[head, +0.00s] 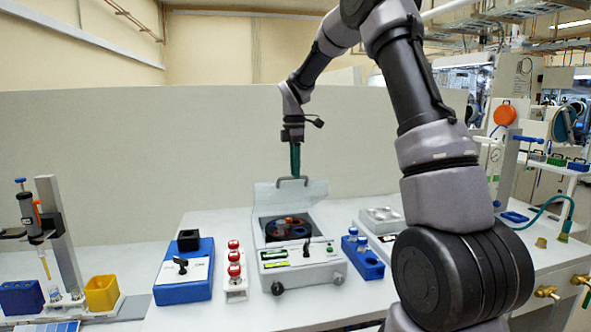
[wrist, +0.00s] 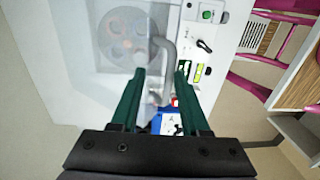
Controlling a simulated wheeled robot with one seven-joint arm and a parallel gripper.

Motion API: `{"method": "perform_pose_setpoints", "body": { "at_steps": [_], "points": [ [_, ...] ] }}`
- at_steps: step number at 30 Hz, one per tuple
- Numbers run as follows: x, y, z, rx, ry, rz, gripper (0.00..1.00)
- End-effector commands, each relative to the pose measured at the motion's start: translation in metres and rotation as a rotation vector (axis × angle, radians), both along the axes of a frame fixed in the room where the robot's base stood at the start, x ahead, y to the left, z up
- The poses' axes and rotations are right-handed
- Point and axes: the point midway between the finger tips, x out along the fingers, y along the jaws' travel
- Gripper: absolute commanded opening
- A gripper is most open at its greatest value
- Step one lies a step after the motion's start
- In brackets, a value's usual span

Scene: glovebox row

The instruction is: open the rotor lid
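A white centrifuge (head: 300,262) stands on the bench with its dark rotor bowl holding a rotor with orange-red parts (head: 286,228). Its clear rotor lid (head: 268,198) is raised, standing up behind the bowl, with a grey handle (head: 292,182) at its top edge. In the wrist view the rotor (wrist: 125,32) shows through the clear lid (wrist: 75,60). My gripper (head: 295,174) points down at the handle. In the wrist view its green fingers (wrist: 160,74) are apart, with the grey handle (wrist: 165,48) near and between their tips; contact cannot be made out.
Left of the centrifuge are a rack with red-capped tubes (head: 235,270) and a blue device with a black block (head: 184,274). On the right are a blue tube rack (head: 363,258) and a pale tray (head: 380,218). A pipette stand (head: 52,235) is far left.

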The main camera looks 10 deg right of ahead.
Motion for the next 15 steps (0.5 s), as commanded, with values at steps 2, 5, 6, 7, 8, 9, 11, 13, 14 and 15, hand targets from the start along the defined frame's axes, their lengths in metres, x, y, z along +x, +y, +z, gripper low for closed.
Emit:
{"method": "perform_pose_setpoints", "body": {
  "at_steps": [2, 5, 6, 7, 8, 9, 11, 13, 14, 15],
  "points": [
    [0.0, 0.0, 0.0, 0.0, 0.0, 0.0, 0.45],
    [0.0, 0.0, 0.0, 0.0, -0.001, 0.0, 0.45],
    [0.0, 0.0, 0.0, 0.0, -0.001, 0.0, 0.45],
    [0.001, 0.0, 0.001, 0.0, -0.001, 0.0, 0.45],
    [0.001, 0.0, 0.002, 0.0, -0.001, 0.0, 0.45],
    [0.002, 0.0, 0.004, 0.0, -0.002, 0.0, 0.45],
    [0.004, 0.0, 0.008, 0.001, -0.001, 0.0, 0.45],
    [0.006, 0.0, 0.012, 0.001, -0.002, 0.001, 0.45],
    [0.007, 0.0, 0.014, 0.001, -0.002, 0.0, 0.45],
    [0.008, 0.0, 0.017, 0.0, -0.001, 0.0, 0.45]
  ]
}}
